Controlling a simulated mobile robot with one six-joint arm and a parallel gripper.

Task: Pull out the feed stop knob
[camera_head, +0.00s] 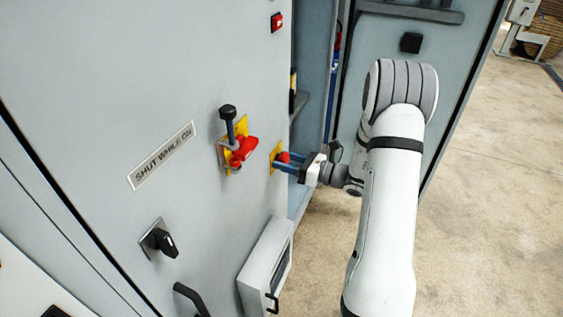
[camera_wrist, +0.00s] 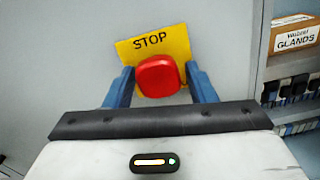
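The feed stop knob (camera_wrist: 158,76) is a red button on a yellow plate (camera_wrist: 179,41) marked STOP, on the grey cabinet face. In the head view the knob (camera_head: 284,157) shows small between the fingers of my gripper (camera_head: 278,161). In the wrist view my gripper (camera_wrist: 160,86) has its two blue fingers apart, one on each side of the knob. A narrow gap shows at the right finger; contact at the left finger is unclear. The knob's stem is hidden behind its head.
Left of my gripper, a red handle (camera_head: 243,150) and a black-topped lever (camera_head: 228,113) stick out from the panel. A black rotary switch (camera_head: 160,240) and a grey box (camera_head: 266,265) sit lower. The cabinet door (camera_head: 425,60) stands open behind my arm.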

